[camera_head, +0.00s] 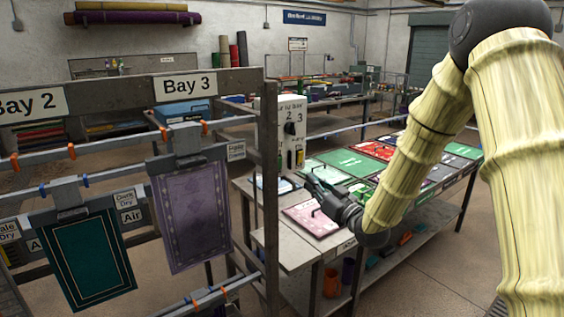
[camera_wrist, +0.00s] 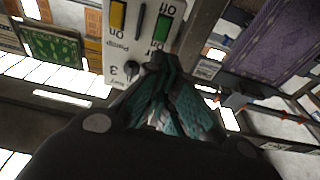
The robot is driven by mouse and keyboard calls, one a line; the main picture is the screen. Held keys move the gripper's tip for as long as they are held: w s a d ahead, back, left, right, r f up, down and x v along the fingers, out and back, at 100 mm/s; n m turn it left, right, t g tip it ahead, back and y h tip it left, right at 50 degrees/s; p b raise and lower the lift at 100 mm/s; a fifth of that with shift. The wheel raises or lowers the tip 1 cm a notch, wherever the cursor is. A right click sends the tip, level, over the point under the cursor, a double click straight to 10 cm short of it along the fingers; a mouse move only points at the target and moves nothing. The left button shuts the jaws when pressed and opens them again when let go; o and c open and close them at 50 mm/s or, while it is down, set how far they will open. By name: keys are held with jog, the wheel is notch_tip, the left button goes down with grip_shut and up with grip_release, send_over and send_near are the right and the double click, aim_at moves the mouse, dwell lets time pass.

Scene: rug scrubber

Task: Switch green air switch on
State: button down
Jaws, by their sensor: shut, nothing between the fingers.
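The control box (camera_head: 291,125) is pale, with a dark dial (camera_head: 289,129) on its front, and stands beside the Bay 3 frame. In the wrist view, which is upside down, its green switch (camera_wrist: 162,27) shows between Off and On labels. A yellow switch (camera_wrist: 118,15) sits beside it. I cannot tell which way the green switch is set. My gripper (camera_wrist: 165,68) is shut and empty, its tips close to the On label side of the green switch. Whether they touch the box is unclear. In the head view my gripper (camera_head: 315,183) is near the box's lower right.
A purple rug (camera_head: 191,212) and a dark green rug (camera_head: 85,262) hang from the rack left of the box. A long table (camera_head: 293,256) with several coloured pieces lies below and behind my arm. The dial (camera_wrist: 131,68) is close to my fingers.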

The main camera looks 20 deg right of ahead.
jog(key=shift+d, duration=0.2)
jog(key=p+x, duration=0.6)
jog(key=x, duration=0.8)
